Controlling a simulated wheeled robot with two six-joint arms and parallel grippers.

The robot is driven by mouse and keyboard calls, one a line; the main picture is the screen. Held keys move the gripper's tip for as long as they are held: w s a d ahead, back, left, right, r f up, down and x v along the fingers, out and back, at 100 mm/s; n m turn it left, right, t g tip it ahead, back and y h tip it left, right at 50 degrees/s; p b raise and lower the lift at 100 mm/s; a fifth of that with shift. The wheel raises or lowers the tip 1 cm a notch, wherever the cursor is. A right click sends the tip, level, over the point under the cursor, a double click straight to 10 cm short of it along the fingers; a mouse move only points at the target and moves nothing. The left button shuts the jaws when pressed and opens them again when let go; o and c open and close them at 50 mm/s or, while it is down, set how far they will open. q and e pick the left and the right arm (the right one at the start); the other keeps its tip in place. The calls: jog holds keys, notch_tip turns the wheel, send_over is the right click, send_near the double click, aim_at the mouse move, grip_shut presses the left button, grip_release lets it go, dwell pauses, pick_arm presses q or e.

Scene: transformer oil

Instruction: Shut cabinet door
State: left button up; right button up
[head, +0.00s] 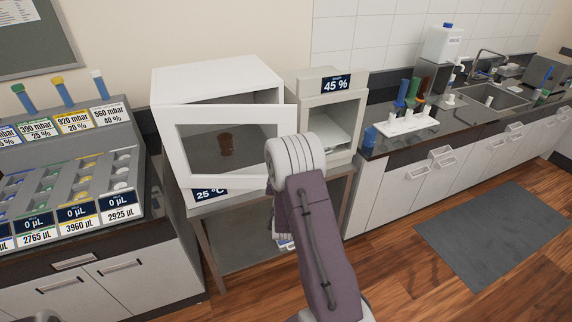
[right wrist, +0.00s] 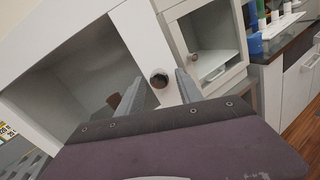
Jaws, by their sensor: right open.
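The white cabinet (head: 215,76) stands on a stand left of centre in the head view. Its windowed white door (head: 230,109) stands ajar in front of it, and a brown container (head: 226,145) shows through the window. In the right wrist view the door's white frame (right wrist: 143,40) carries a round knob (right wrist: 159,78). My right gripper (right wrist: 161,80) is open, with one finger to each side of the knob; contact cannot be told. In the head view my right arm hides that gripper and the door's lower right corner. My left gripper is out of view.
A sample rack (head: 85,200) is on the left counter. A white tube rack (head: 405,124) and a sink (head: 495,95) are on the right counter.

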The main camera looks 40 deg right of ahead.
jog(key=shift+a, duration=0.1)
jog(key=p+v, duration=0.6)
jog(key=v, duration=0.3)
dwell(0.3)
jog(key=shift+c, duration=0.2)
